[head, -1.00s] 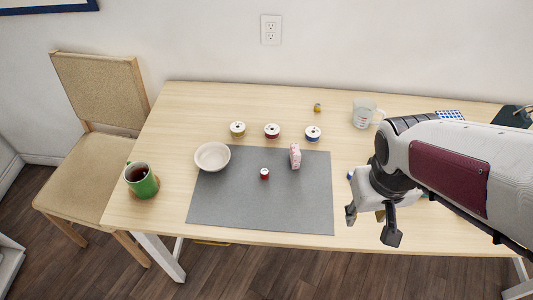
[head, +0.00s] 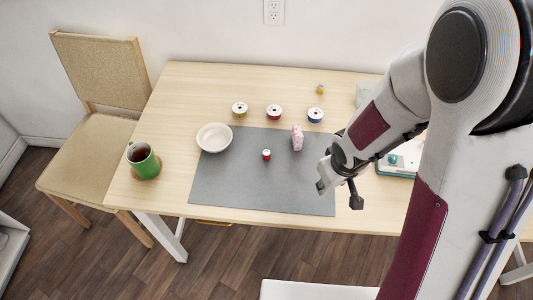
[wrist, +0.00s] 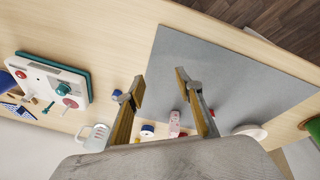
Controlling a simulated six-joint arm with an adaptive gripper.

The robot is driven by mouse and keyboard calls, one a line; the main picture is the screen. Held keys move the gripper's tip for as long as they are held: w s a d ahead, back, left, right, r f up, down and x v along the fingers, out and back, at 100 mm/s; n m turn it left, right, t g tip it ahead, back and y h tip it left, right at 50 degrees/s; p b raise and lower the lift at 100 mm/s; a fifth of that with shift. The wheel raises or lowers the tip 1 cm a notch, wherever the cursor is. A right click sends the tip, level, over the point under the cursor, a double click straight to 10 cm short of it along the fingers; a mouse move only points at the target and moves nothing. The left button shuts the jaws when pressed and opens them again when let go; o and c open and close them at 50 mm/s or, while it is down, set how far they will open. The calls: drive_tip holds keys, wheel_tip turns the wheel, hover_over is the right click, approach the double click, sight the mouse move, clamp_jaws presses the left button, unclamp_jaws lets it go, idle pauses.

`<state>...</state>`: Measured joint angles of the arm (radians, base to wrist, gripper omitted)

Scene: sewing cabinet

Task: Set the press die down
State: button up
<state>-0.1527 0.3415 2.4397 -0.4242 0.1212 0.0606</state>
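My gripper (head: 340,190) is above the right edge of the grey mat in the head view. No piece identifiable as the press die is between the fingers. A small red piece with a white top (head: 266,155) stands upright on the mat (head: 230,185), left of my gripper and apart from it. I cannot tell whether it is the die. A small blue piece (wrist: 117,95) lies on the bare table beside the left finger in the wrist view.
A cream bowl (head: 214,138) and a pink patterned object (head: 297,138) are on the mat. Several thread spools (head: 274,112) stand behind it. A green mug (head: 142,158) is at left. A white and teal device (wrist: 60,82) is on the table. The mat's front is clear.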

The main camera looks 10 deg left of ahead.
sight(266, 155)
drive_tip(key=shift+n+t+y, duration=0.3)
drive_tip(key=shift+n+y, duration=0.4)
drive_tip(key=w+a+f, duration=0.1)
drive_tip(key=a+f, duration=0.1)
drive_tip(key=w+a+f, duration=0.1)
drive_tip(key=a+f, duration=0.1)
drive_tip(key=shift+w, duration=0.15)
drive_tip(key=shift+n+t+y, duration=0.4)
drive_tip(key=shift+y, duration=0.5)
drive_tip(key=a, duration=0.1)
drive_tip(key=w+a, duration=0.1)
drive_tip(key=w+a+f, duration=0.1)
drive_tip(key=a, duration=0.1)
drive_tip(key=w+a+r+y, duration=0.1)
drive_tip(key=a, duration=0.1)
drive_tip(key=w+a+r+t+y, duration=0.1)
drive_tip(key=a, duration=0.1)
drive_tip(key=w+a+r+n+y, duration=0.1)
drive_tip(key=a+r, duration=0.1)
drive_tip(key=shift+w+t, duration=0.1)
drive_tip(key=shift+t, duration=0.2)
drive_tip(key=shift+w+a+r, duration=0.2)
drive_tip(key=shift+a+r, duration=0.05)
drive_tip(key=shift+r, duration=0.1)
drive_tip(key=shift+f, duration=0.15)
drive_tip(key=shift+x, duration=1.2)
drive_tip(key=shift+w, duration=0.1)
drive_tip(key=shift+a, duration=0.1)
